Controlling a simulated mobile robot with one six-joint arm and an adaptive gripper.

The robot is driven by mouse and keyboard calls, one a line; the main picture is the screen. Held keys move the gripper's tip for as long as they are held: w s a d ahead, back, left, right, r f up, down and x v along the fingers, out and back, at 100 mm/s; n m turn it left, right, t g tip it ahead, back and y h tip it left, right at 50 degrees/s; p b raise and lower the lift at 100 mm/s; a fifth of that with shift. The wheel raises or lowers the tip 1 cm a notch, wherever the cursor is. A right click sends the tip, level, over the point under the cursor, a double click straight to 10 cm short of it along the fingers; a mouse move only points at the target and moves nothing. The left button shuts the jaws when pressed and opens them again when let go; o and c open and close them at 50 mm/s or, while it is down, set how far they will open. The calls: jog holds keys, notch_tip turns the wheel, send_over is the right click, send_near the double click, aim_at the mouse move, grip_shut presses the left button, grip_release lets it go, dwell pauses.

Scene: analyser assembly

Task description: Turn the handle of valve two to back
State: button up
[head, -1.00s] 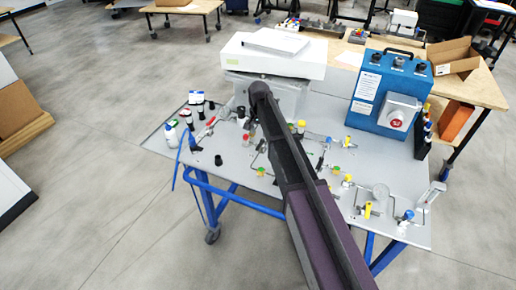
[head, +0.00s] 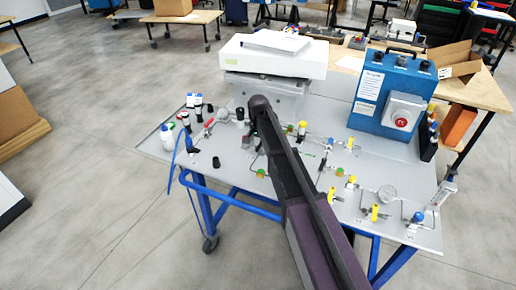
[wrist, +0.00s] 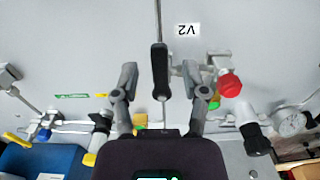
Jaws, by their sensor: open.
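In the wrist view, the valve two handle (wrist: 159,72) is a long black lever on a silver valve body, beside an upside-down "V2" label (wrist: 187,29). It runs up and down the picture, in line with a thin tube. My gripper (wrist: 158,68) is open, with one finger to the left of the handle and one to the right. The handle shows between the fingers with gaps on both sides; I cannot tell the height between them. In the head view my arm hides the gripper and the handle.
A red knob (wrist: 229,84) sits close right of my right finger. A gauge (wrist: 290,123) and other valves are near. In the head view, a blue box (head: 391,95) and a white analyser (head: 273,57) stand at the panel's (head: 235,178) back.

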jog(key=shift+f, duration=0.1)
grip_shut()
